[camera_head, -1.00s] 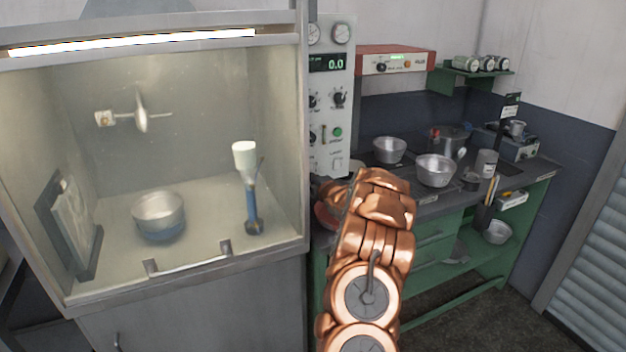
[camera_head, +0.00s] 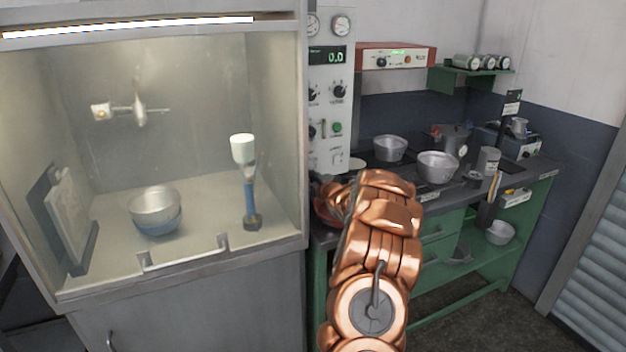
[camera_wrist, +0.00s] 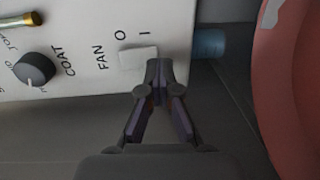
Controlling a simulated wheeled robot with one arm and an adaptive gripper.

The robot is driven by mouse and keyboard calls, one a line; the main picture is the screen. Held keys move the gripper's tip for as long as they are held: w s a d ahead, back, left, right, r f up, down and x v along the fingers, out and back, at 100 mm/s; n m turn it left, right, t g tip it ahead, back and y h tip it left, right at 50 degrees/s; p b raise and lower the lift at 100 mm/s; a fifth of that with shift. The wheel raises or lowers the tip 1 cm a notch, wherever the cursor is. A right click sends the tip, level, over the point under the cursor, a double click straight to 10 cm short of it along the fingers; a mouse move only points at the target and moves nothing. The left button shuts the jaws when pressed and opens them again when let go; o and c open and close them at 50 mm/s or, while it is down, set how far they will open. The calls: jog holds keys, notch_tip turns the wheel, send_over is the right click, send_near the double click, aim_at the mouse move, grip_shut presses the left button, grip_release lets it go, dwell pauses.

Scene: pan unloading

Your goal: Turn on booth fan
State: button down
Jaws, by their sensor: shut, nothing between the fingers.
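The white fan switch (camera_wrist: 138,57) is on the white control panel (camera_wrist: 60,75) in the wrist view, beside the word FAN and the marks O and I. My gripper (camera_wrist: 160,68) is shut and empty, its fingertips at the switch's edge on the I side. I cannot tell whether they touch it. In the head view the panel (camera_head: 329,75) stands right of the booth (camera_head: 277,245), and the switch (camera_head: 337,159) is near its bottom. My copper arm reaches toward there and hides the fingers.
A dark COAT knob (camera_wrist: 34,70) is left of the switch. A large red round thing (camera_wrist: 290,80) is close on the right, with a blue cylinder (camera_wrist: 208,43) between. The green bench (camera_head: 430,250) holds metal pans (camera_head: 437,168) right of my arm.

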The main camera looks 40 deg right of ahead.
jog(key=f+b+v, duration=0.1)
jog(key=v, duration=0.2)
jog(key=b+v, duration=0.2)
jog(key=v, duration=0.2)
jog(key=f+b+v, duration=0.1)
jog(key=b+v, duration=0.1)
jog(key=v, duration=0.2)
jog(key=shift+s+f, duration=0.15)
jog(key=shift+f, duration=0.2)
jog(key=shift+s+a+r, duration=0.1)
jog(key=shift+s+a, duration=0.15)
jog(key=shift+s, duration=0.35)
